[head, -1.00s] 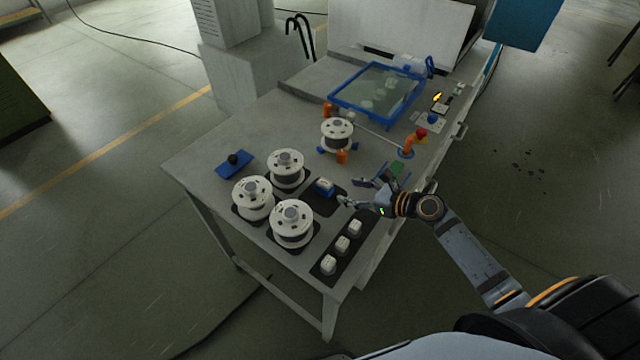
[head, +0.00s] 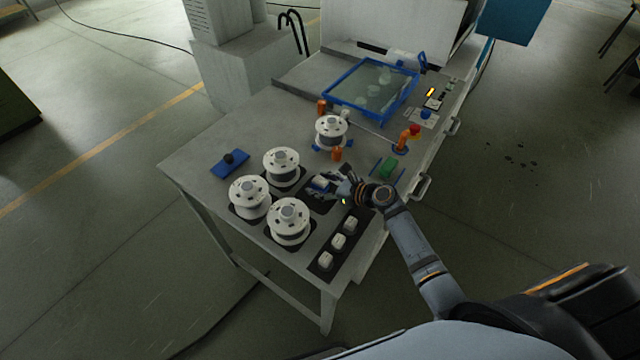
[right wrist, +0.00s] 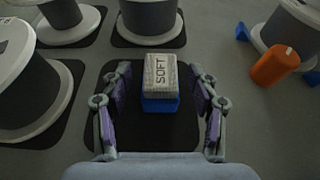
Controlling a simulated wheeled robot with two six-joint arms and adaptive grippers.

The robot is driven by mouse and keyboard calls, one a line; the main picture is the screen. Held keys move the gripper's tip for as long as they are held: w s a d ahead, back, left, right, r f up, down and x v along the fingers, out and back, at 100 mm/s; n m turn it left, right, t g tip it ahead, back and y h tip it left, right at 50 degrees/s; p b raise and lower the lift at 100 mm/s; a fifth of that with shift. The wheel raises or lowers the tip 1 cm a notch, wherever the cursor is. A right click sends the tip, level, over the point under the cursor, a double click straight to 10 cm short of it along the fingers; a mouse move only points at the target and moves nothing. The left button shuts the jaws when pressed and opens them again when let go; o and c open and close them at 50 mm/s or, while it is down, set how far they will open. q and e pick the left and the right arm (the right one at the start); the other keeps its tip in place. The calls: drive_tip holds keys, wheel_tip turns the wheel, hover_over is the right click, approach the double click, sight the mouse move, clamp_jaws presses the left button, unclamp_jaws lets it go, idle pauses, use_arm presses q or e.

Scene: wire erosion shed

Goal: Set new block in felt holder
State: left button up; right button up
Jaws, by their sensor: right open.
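In the head view the block (head: 320,182) is beside my right gripper (head: 336,184). In the right wrist view my right gripper (right wrist: 159,72) is open, with one finger on each side of the block and a gap on both sides. A green block-like piece (head: 388,168) lies between thin blue rails to the right; I cannot tell whether it is the felt holder. My left gripper is not in view.
Large white spools (head: 290,222) stand on black mats at the left. Several small white blocks (head: 338,242) stand on a dark strip at the front. Another spool (head: 331,132) stands behind, near orange posts (head: 337,154).

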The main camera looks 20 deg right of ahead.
drive_tip(key=shift+s+d, duration=0.1)
drive_tip(key=c, duration=0.4)
clamp_jaws()
drive_tip(key=shift+r, duration=0.5)
drive_tip(key=s+d+r+p, duration=0.3)
drive_tip(key=s+d+r, duration=0.5)
drive_tip(key=s+r, duration=0.3)
drive_tip(key=shift+d+r, duration=0.15)
drive_tip(key=shift+r, duration=0.35)
